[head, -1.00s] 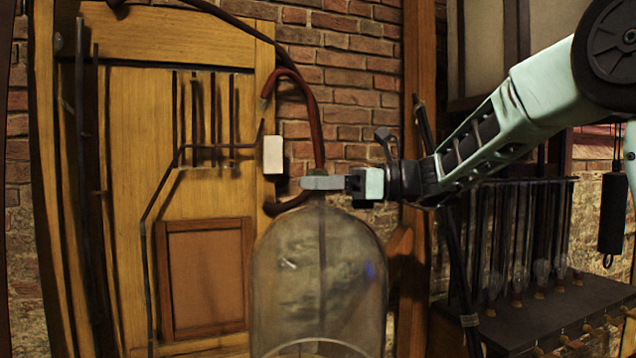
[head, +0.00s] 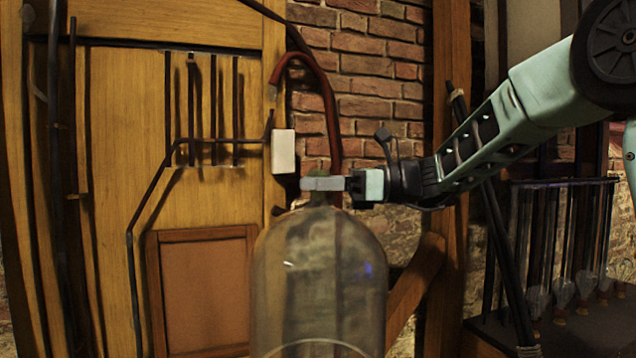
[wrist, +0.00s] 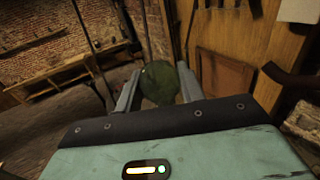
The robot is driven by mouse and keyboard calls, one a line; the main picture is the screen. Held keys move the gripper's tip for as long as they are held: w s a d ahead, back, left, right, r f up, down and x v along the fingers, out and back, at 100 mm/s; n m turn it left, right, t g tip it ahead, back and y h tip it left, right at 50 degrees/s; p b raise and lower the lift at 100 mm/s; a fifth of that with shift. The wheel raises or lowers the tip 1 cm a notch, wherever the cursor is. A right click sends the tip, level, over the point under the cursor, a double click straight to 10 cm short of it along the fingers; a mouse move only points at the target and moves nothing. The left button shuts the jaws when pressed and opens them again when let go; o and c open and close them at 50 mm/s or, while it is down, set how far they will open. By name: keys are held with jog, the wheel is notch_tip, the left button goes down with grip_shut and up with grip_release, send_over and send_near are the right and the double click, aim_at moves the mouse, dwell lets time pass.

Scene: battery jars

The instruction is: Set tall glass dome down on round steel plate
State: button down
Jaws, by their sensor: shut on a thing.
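The tall glass dome (head: 320,270) hangs upright in the middle of the head view, its lower part cut off by the picture's bottom edge. My gripper (head: 322,184) comes in from the right and is shut on the knob at the dome's top. In the wrist view, the greenish knob (wrist: 160,84) sits between the two fingers of my gripper (wrist: 158,90). I do not see the round steel plate in either view.
A wooden panel with dark rods (head: 205,110) stands behind on the left, with a white box (head: 283,151) on its edge. A brick wall (head: 375,80) and slanted wooden brace (head: 415,280) are behind. A dark shelf with glass pieces (head: 565,315) stands at the right.

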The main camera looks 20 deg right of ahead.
jog(key=shift+f+b, duration=4.5)
jog(key=shift+f, duration=1.3)
jog(key=shift+s, duration=0.25)
jog(key=shift+f+b, duration=0.5)
jog(key=c, duration=0.8)
grip_release()
jog(key=shift+s, duration=0.1)
jog(key=shift+f, duration=0.4)
jog(key=b+v, duration=0.1)
jog(key=v, duration=0.5)
jog(key=b+v, duration=0.2)
jog(key=v, duration=0.4)
jog(key=shift+r, duration=0.2)
